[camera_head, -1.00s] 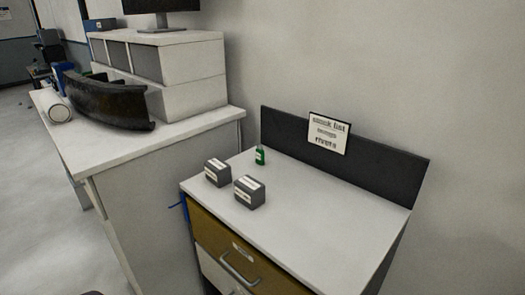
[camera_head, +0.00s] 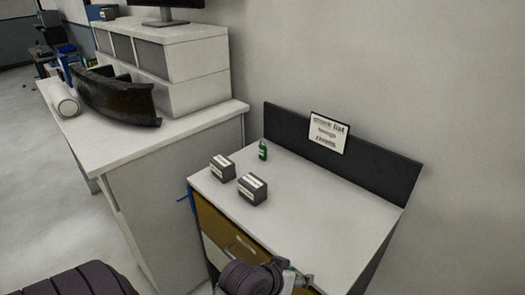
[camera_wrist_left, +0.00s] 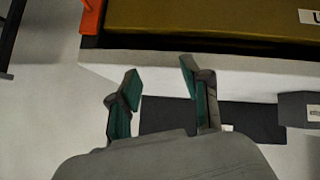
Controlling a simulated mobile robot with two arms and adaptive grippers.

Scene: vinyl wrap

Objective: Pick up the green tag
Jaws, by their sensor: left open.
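The green tag (camera_head: 263,150) stands at the back left of the small cabinet's white top (camera_head: 330,205), in front of the dark back panel. It is small, with a pale label on it. My left gripper (camera_head: 304,281) is low at the cabinet's front edge in the head view, well apart from the tag. In the left wrist view its two fingers (camera_wrist_left: 160,72) are spread, with nothing between them. The tag does not show in the left wrist view. My right gripper is not in view.
Two dark grey boxes with white labels, one left (camera_head: 222,167) and one nearer (camera_head: 252,189), stand in front of the tag. A sign (camera_head: 328,132) is on the back panel (camera_head: 385,170). The right part of the top is clear. A taller white desk (camera_head: 150,145) stands left.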

